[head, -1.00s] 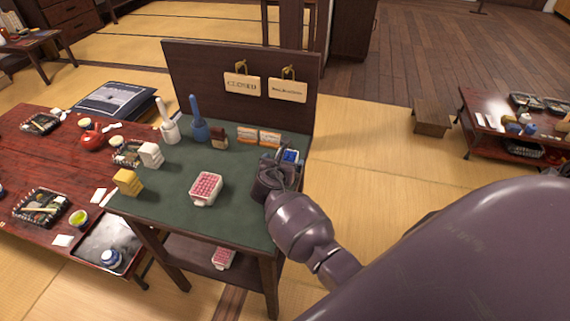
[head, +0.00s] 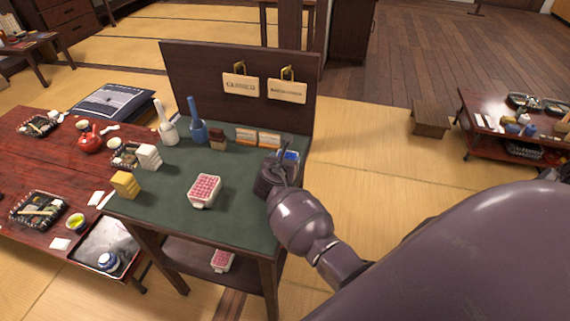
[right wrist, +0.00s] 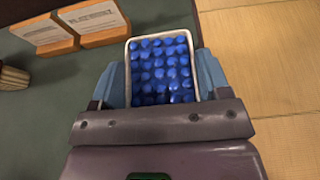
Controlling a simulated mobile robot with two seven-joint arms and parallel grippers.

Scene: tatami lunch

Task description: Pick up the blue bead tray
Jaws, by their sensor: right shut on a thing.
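The blue bead tray (right wrist: 162,68) is a white-rimmed tray filled with rows of blue beads, seen large in the right wrist view. In the head view a small part of the tray (head: 289,156) shows at the right edge of the green tabletop, mostly hidden by my gripper. My right gripper (right wrist: 160,85) is shut on the tray, one finger along each long side. In the head view my right gripper (head: 284,168) is over the table's right side. I cannot tell whether the tray touches the tabletop. My left gripper is not in view.
A tray of pink beads (head: 205,189) stands mid-table on the green top (head: 165,206). Wooden card holders (head: 258,138), blue (head: 198,130) and white (head: 168,132) handled objects, and yellow (head: 125,184) and white (head: 149,156) stacks stand around it. A dark back panel (head: 200,80) rises behind.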

